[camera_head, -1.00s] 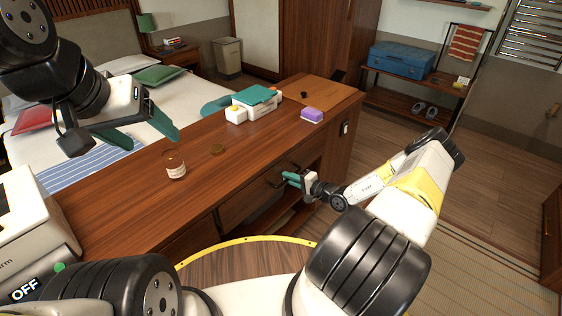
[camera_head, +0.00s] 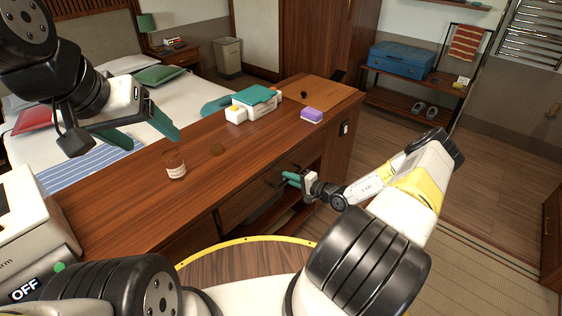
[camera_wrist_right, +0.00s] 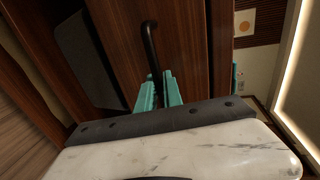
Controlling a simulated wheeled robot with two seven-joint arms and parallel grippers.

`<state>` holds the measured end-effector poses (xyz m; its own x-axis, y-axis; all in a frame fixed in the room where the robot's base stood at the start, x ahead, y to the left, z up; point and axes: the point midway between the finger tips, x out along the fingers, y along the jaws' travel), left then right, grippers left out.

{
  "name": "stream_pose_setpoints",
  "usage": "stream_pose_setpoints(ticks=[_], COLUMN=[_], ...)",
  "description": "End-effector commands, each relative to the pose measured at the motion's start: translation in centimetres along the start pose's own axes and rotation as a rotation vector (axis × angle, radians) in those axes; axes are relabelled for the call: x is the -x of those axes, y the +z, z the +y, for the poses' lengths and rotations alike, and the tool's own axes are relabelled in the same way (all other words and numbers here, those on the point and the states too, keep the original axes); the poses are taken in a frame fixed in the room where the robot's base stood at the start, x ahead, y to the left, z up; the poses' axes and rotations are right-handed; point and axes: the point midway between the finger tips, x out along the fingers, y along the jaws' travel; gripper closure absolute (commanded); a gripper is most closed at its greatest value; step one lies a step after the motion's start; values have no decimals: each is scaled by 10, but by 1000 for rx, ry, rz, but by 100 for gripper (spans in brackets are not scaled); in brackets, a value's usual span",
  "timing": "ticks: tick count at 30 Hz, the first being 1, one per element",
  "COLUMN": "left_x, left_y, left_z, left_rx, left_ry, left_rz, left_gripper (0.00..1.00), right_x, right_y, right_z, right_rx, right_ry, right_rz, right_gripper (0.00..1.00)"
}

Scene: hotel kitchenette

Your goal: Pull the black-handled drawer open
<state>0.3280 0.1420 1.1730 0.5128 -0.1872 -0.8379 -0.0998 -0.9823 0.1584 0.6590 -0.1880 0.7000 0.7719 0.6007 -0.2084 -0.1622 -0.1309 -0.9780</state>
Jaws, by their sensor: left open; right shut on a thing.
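The drawer (camera_head: 240,203) is a brown wooden front in the side of the long counter. Its black bar handle (camera_wrist_right: 150,42) runs up between the fingers in the right wrist view. My right gripper (camera_head: 290,179) is at the drawer front with its teal fingers shut on the handle; they also show in the right wrist view (camera_wrist_right: 159,92). The fingers hide the gripped part of the handle. I cannot tell for sure whether the drawer front stands out from the counter. My left gripper (camera_head: 146,133) is open and empty, raised above the counter's left part near the bed.
A white machine (camera_head: 25,225) is at the left. Floor (camera_head: 500,170) is clear to the right.

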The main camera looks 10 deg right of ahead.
Motion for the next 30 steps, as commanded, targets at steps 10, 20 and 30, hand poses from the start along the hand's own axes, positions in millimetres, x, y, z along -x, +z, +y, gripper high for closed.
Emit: stream_pose_setpoints(ticks=[10,20,30], left_x=[0,0,0], left_y=[0,0,0], left_z=[0,0,0], left_rx=[0,0,0], left_ry=[0,0,0], left_rz=[0,0,0], left_gripper=[30,30,30], right_x=[24,102,192], right_y=[0,0,0], right_z=[5,22,42], right_rx=[-1,-2,-2], right_ry=[1,2,3], right_rz=[1,3,2], right_gripper=[100,100,100])
